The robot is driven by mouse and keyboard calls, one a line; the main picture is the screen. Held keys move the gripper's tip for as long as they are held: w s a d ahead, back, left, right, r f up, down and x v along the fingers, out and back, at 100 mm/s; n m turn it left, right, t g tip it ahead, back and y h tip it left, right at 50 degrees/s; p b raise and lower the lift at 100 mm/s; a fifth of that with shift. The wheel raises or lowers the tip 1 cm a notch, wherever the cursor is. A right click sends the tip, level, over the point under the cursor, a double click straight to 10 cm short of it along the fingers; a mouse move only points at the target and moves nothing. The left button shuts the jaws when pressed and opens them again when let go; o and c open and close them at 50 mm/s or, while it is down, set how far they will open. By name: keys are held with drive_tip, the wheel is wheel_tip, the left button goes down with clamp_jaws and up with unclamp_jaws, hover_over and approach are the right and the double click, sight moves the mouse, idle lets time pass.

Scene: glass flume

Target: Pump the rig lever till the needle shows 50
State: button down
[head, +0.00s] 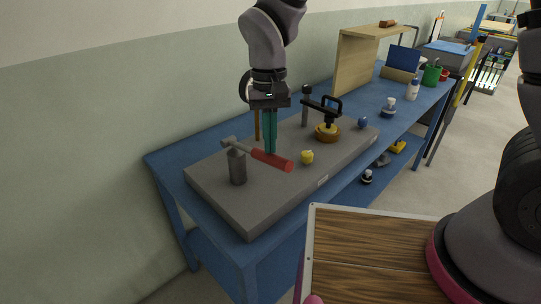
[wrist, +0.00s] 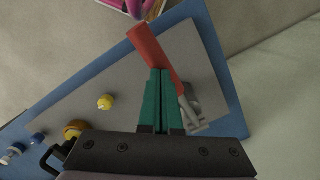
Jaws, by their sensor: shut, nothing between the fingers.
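The rig lever has a red handle (head: 272,160) and a grey rod, and it is pivoted on a grey post (head: 237,166) on the slab's near left part. The lever slopes slightly down to the right. The red handle also shows in the wrist view (wrist: 148,45). My gripper (head: 270,153) has teal fingers pointing down, shut and empty, at the handle near where it meets the rod. In the wrist view the fingertips (wrist: 160,73) overlap the handle; I cannot tell whether they touch it. A round dark-rimmed thing (head: 244,87), perhaps the gauge, is mostly hidden behind my arm. No needle is visible.
The grey slab (head: 249,213) lies on a blue bench (head: 169,162). It bears a yellow knob (head: 307,157), a brass piece with a black handle (head: 327,132), a dark post (head: 305,107) and a blue knob (head: 363,123). A wooden shelf (head: 356,66) stands farther back.

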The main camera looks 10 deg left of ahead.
drive_tip(key=shift+f, duration=2.2)
drive_tip(key=w, duration=0.2)
drive_tip(key=a+r, duration=0.1)
drive_tip(key=shift+w, duration=0.4)
drive_tip(key=shift+r, duration=0.1)
wheel_tip(320, 180, up, 11)
hover_over(270, 157)
drive_tip(key=w+a, duration=0.2)
drive_tip(key=w, duration=0.4)
drive_tip(key=shift+s+d+f, duration=0.15)
drive_tip(key=shift+f, duration=0.05)
